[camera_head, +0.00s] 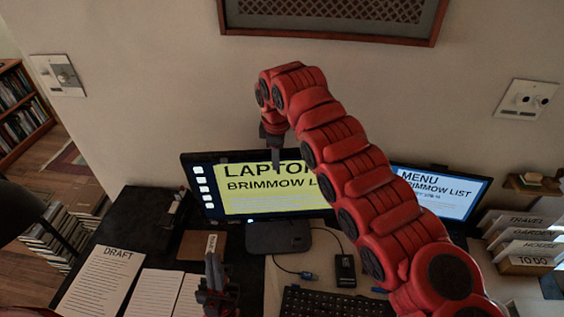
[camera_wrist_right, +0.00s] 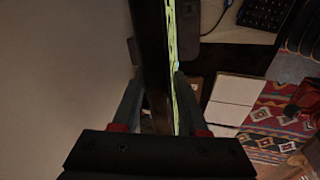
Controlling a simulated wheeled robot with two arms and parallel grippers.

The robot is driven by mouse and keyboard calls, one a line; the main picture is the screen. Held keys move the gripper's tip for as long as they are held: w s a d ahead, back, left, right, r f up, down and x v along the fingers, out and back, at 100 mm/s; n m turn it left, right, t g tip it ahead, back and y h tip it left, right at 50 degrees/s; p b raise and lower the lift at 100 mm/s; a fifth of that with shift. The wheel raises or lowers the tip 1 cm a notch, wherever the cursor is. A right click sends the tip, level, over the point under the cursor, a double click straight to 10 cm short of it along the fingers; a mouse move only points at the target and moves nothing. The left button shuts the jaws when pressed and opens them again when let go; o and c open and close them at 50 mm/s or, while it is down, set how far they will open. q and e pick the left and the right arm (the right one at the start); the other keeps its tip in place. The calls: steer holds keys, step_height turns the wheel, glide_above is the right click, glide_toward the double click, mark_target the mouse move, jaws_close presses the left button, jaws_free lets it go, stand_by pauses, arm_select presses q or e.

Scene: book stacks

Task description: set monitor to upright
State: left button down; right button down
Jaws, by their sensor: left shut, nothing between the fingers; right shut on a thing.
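The monitor (camera_head: 240,200) stands at the back of the desk, its lit yellow screen facing me, above a dark stand base (camera_head: 278,238). Its left edge leans slightly in the head view; I cannot tell its exact tilt. My right gripper (camera_head: 277,160) reaches across the front of the monitor and is shut on its top edge. In the right wrist view, the monitor (camera_wrist_right: 154,60) runs edge-on between the two fingers (camera_wrist_right: 156,100). My right arm hides the monitor's right part. My left gripper (camera_head: 212,262) is shut and empty, low over the desk, apart from the monitor.
A laptop (camera_head: 440,187) stands at the right, partly behind my arm. A keyboard (camera_head: 335,303), a phone-like black device (camera_head: 345,270) and papers (camera_head: 102,281) lie on the desk. Labelled card holders (camera_head: 525,248) stand far right. The wall is close behind.

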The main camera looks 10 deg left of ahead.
steer(key=shift+w+r, duration=0.1)
steer(key=shift+w, duration=0.05)
steer(key=c, duration=0.8)
jaws_free()
steer(key=o, duration=0.4)
steer(key=shift+w+a, duration=0.15)
steer(key=shift+a, duration=0.1)
steer(key=shift+d, duration=0.1)
